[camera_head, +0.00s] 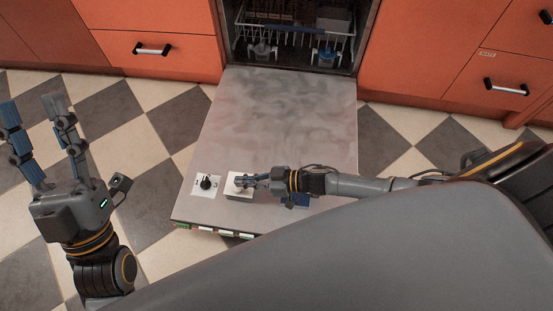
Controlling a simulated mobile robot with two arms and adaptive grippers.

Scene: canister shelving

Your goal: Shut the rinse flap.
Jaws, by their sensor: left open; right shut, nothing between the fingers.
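The rinse flap seems to belong to the white square unit (238,192) on the inner face of the lowered dishwasher door (285,115). My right gripper (243,181) is shut with its fingertips over this unit and hides part of it. I cannot tell whether the fingertips touch it, or whether the flap is open or closed. My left gripper (40,135) is open and empty, above the tiled floor left of the door.
A white plate with a black knob (206,183) sits just left of the unit. Coloured tabs line the door's front edge. The dishwasher rack (290,32) is inside the opening. Orange drawers with handles (152,48) flank it. Checkered floor is free left of the door.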

